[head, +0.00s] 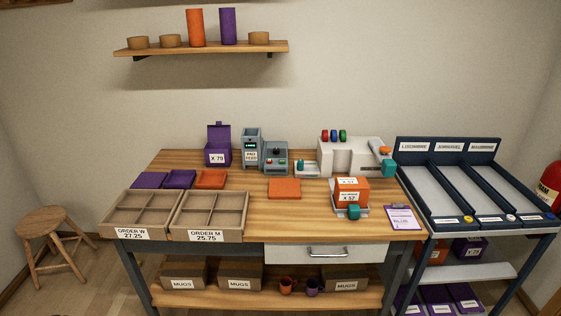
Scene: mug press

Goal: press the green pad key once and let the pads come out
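A grey pad feed tower (251,157) with a small lit green display stands at the back of the table. No loose pads are clearly seen at the feeder's front. Neither of my grippers is in view.
A white press (345,155) with coloured knobs stands to the right. A purple open box (217,155) is to the left. Two divided order trays (175,235) sit front left. The front middle table is clear.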

